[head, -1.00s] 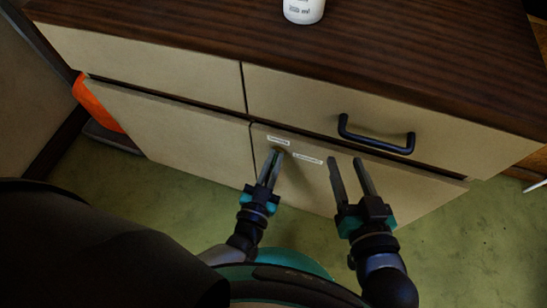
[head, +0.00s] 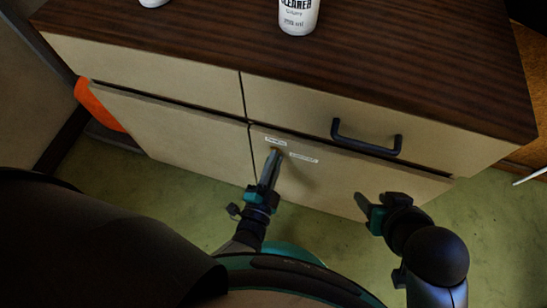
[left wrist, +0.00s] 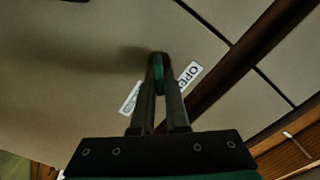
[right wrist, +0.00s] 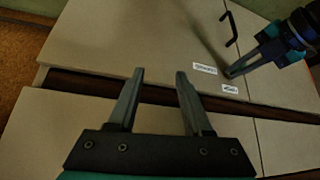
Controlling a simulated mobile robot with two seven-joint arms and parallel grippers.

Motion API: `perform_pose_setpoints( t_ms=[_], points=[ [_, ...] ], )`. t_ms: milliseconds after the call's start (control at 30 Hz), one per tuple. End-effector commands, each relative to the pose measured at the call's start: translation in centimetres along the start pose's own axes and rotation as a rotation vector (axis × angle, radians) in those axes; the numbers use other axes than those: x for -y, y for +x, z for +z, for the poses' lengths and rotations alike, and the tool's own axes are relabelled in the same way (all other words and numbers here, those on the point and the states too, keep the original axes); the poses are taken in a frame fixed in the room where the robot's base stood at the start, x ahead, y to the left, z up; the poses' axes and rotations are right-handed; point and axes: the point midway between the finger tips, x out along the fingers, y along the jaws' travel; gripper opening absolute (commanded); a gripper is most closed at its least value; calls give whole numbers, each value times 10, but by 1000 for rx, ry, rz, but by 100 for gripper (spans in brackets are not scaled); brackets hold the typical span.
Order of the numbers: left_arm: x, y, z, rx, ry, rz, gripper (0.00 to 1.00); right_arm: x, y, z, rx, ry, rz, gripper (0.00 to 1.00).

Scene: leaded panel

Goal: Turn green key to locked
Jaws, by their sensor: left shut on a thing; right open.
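The green key (left wrist: 158,72) sits in the lower right door (head: 330,181) of the cabinet, near the door's top left corner. My left gripper (head: 272,158) is shut on it; the fingertips hide most of the key in the head view. In the left wrist view the fingers (left wrist: 159,95) stand on both sides of the green key. An OPEN label (left wrist: 188,76) lies beside it to the right, and a second label (left wrist: 131,98) to the left, its text unreadable. My right gripper (head: 364,206) is open and empty, apart from the door, to the right.
The upper right drawer (head: 290,112) has a black bar handle (head: 366,138). A white cleaner bottle (head: 298,16) stands on the dark wooden top (head: 410,62); another bottle (head: 153,2) is cut off by the frame. An orange object (head: 98,106) is at the cabinet's left side.

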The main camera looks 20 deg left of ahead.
Motion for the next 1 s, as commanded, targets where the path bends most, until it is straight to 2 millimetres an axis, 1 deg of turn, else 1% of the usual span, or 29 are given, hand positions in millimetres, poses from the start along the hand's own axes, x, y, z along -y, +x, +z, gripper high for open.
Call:
perform_pose_setpoints(
  t_ms=[200,500,700,1000],
  points=[
    [-2,1,-1,0,199,0,0,-6,-6,5,52,3,15,50],
    [-5,1,0,-1,416,0,0,-7,-8,7,69,4,19,50],
    [-6,2,0,-1,504,-1,0,-7,-8,7,68,4,19,50],
    [-6,2,0,-2,553,-1,0,-7,-8,7,66,4,18,50]
  ],
)
